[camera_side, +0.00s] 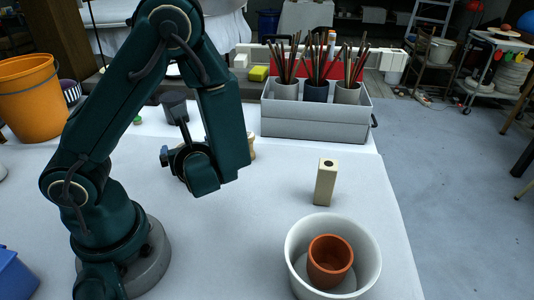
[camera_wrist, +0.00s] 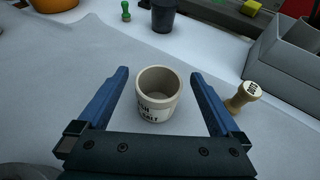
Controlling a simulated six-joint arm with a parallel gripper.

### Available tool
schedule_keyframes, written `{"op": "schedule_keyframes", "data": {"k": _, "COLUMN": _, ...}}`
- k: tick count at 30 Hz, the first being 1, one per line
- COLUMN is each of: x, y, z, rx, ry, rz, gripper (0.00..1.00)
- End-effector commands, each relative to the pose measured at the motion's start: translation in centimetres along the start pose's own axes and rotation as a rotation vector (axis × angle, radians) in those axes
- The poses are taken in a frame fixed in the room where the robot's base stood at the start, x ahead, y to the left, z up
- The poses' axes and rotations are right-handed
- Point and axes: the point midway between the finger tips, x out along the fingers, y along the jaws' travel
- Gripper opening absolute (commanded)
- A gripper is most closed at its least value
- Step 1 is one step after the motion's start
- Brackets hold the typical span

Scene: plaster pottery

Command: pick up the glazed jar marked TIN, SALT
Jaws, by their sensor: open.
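A small cream glazed jar (camera_wrist: 158,95) stands upright, open at the top, in the middle of the wrist view. My gripper (camera_wrist: 159,73) is open, with one blue finger on each side of the jar and visible gaps between. I cannot tell the fingers' height relative to it. In the side view my gripper (camera_side: 168,157) is above the white table, partly hidden by my arm, and the jar cannot be made out.
A wooden stamp (camera_wrist: 243,95) stands right of the right finger. Beyond are a dark cup (camera_wrist: 164,16), a green piece (camera_wrist: 125,10) and a grey brush caddy (camera_side: 315,126). A beige block (camera_side: 325,182) and a white bowl (camera_side: 293,250) holding a terracotta pot (camera_side: 330,262) stand at right.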

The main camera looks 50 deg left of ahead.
Motion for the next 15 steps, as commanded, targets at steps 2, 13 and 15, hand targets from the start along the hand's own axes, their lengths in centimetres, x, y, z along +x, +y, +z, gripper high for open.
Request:
{"op": "schedule_keyframes", "data": {"k": 2, "x": 0.5, "y": 0.1, "z": -1.3, "rx": 0.008, "ry": 0.0, "rz": 0.003, "gripper": 1.0}}
{"op": "schedule_keyframes", "data": {"k": 13, "x": 1.8, "y": 0.0, "z": -3.8, "rx": -0.003, "ry": 0.001, "rz": 0.002, "gripper": 1.0}}
{"op": "schedule_keyframes", "data": {"k": 15, "x": 2.2, "y": 0.0, "z": -3.8, "rx": -0.003, "ry": 0.0, "rz": 0.003, "gripper": 1.0}}
